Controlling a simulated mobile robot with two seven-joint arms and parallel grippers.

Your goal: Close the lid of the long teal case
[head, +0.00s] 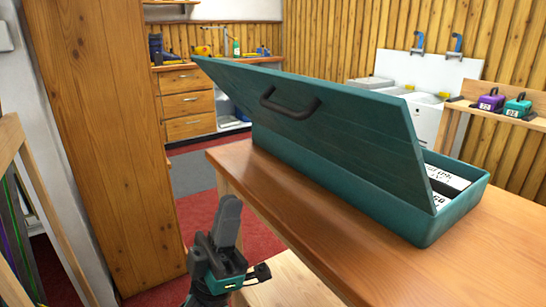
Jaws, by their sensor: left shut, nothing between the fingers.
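The long teal case (385,203) stands on the wooden bench. Its teal lid (330,135) is raised at a slant, with a dark handle (290,105) on its outer face. At the right end the gap under the lid shows white items with black print (447,178) inside the case. The rest of the inside is hidden by the lid. My left gripper (229,208) points upward in front of the bench's left end, below and to the left of the case. It is shut and empty, apart from the lid. My right gripper is not in view.
The wooden bench top (285,205) is clear in front of the case. A tall wooden cabinet (105,140) stands at the left. Red floor (200,215) shows between them. A sink (425,90) and a shelf with small purple and green cases (517,107) are behind.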

